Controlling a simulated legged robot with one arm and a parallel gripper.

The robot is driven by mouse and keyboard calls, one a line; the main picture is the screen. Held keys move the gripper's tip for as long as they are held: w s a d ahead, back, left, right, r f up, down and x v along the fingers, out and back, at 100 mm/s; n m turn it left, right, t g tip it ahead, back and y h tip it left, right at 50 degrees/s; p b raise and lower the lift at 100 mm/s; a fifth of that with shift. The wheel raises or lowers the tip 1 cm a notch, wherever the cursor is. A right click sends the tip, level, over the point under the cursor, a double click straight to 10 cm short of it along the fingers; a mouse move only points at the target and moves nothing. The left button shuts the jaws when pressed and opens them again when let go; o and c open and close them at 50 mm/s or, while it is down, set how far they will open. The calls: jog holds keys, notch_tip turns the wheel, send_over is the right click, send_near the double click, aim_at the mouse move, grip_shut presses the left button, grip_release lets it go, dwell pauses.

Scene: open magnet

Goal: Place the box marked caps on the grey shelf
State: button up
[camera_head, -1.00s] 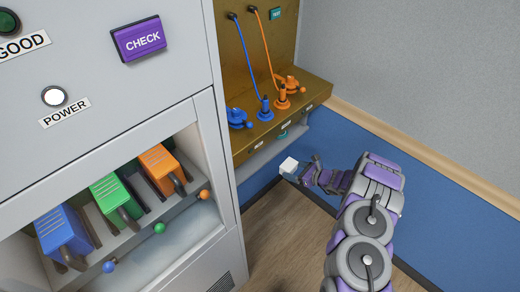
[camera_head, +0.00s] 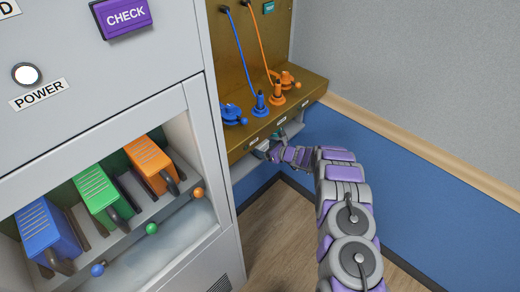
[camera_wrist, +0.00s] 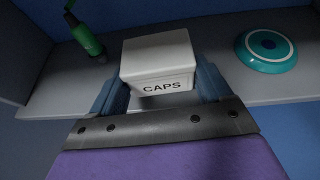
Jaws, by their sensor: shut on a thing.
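The white box marked CAPS (camera_wrist: 160,62) is between the two fingers of my gripper (camera_wrist: 163,88) in the wrist view, its label facing the camera. My gripper is shut on it. The grey shelf (camera_wrist: 60,92) lies beyond and around the box; I cannot tell whether the box touches it. In the head view, my gripper (camera_head: 270,152) is at the grey shelf (camera_head: 244,168), under the brown ledge. The box is barely distinguishable there, mostly hidden by the gripper and ledge.
On the shelf, a green tool-like object (camera_wrist: 84,36) is at left and a teal round dish (camera_wrist: 266,50) at right. The brown ledge (camera_head: 300,98) overhangs the shelf and carries blue and orange plugs. The grey cabinet (camera_head: 215,185) stands to the left.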

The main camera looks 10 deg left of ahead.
aim_at(264, 149)
jog(key=shift+w+a+b, duration=0.35)
jog(key=shift+w+a, duration=0.4)
jog(key=shift+a, duration=0.35)
jog(key=shift+f, duration=0.65)
jog(key=shift+f+b, duration=0.2)
jog(key=shift+b, duration=0.1)
jog(key=o, duration=1.2)
jog(key=shift+r, duration=0.1)
jog(key=p+v, duration=0.2)
jog(key=v, duration=1)
jog(key=shift+p, duration=0.4)
